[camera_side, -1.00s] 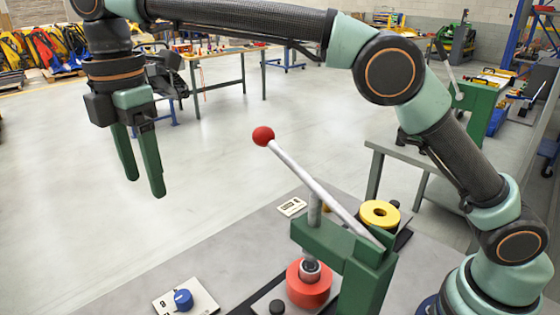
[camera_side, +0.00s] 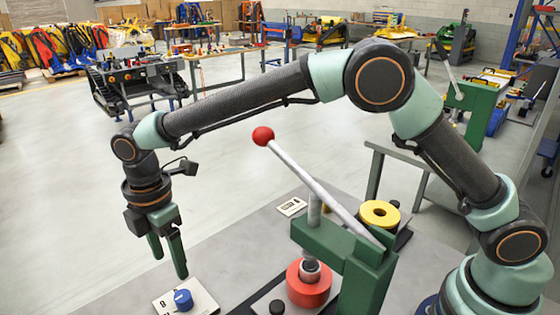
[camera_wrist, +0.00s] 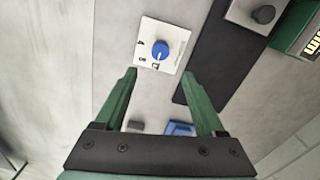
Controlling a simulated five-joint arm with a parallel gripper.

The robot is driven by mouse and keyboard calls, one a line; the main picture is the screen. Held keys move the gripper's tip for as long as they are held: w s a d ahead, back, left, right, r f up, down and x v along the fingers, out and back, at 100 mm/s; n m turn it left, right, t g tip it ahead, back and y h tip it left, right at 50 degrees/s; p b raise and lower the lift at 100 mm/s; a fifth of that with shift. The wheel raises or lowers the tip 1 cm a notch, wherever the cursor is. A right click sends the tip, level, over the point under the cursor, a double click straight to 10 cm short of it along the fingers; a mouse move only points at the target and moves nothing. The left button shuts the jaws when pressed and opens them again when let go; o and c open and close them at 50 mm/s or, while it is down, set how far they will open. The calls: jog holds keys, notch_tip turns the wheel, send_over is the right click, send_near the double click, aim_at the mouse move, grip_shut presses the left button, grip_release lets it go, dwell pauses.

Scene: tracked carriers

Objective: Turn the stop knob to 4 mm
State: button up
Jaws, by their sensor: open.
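The blue stop knob (camera_side: 183,298) sits on a white dial plate (camera_side: 204,299) at the front left of the grey bench. In the wrist view the knob (camera_wrist: 160,49) is on its plate (camera_wrist: 148,28), with printed numbers at its left and lower side. A faint pale mark on the knob seems to face the lower number, but it is too small to be sure. My gripper (camera_side: 170,266) is above and slightly left of the knob, tilted downward, open and empty. In the wrist view the knob lies just beyond the gap between my fingertips (camera_wrist: 159,75).
A green press (camera_side: 345,260) with a red-balled lever (camera_side: 263,136) stands right of the knob, with a red ring (camera_side: 309,285) under it. A yellow ring (camera_side: 379,213) lies behind. A small labelled card (camera_side: 291,207) is on the bench. The bench between knob and card is clear.

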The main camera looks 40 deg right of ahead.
aim_at(182, 297)
notch_tip(182, 297, down, 11)
jog(key=shift+r, duration=0.1)
dwell(0.3)
grip_shut()
